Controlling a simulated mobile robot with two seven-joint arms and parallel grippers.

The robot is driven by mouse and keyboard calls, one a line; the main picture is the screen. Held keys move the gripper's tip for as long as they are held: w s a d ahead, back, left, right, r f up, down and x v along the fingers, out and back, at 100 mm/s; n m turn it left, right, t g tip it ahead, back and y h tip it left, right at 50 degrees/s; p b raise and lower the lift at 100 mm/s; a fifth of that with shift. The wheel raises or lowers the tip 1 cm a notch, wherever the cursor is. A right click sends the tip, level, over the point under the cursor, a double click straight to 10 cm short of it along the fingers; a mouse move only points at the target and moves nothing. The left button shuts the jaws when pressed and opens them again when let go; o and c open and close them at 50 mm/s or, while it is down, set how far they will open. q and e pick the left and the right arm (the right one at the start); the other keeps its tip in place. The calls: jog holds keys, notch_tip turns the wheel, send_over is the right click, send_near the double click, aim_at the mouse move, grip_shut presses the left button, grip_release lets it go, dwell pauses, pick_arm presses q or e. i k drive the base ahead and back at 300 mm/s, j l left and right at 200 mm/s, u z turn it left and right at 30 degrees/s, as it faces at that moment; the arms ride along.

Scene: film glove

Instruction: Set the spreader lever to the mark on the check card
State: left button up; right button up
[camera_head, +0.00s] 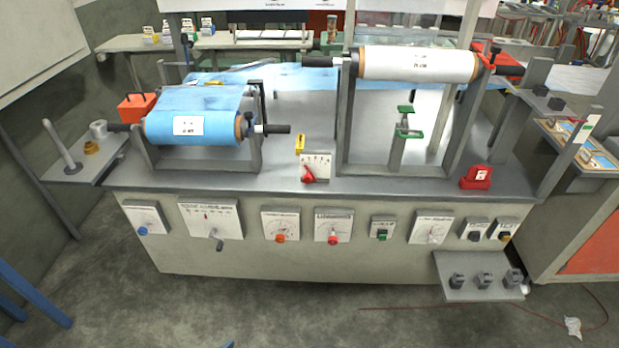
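A red lever (308,174) stands on the machine top in front of a small white scale plate (318,162); it may be the spreader lever, but its label is too small to read. Its handle is at the plate's lower left. A small yellow tag (299,143) stands just behind the plate. An upright white card with a green patch (588,127) shows at the right edge; I cannot tell whether it is the check card or read a mark on it. Neither of my grippers is in view.
A blue film roll (200,128) and a white roll (418,64) sit in grey frames on the machine top (280,176). The front panel carries several dials and a grey crank (217,242). A red block (477,177) stands at right. Floor in front is mostly clear.

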aim_at(308, 179)
jog(key=i+j, duration=0.1)
jog(key=i, duration=0.15)
jog(key=i+j+z, duration=0.15)
jog(key=i+z, duration=0.2)
jog(key=i+j+z, duration=0.2)
jog(key=z, duration=3.75)
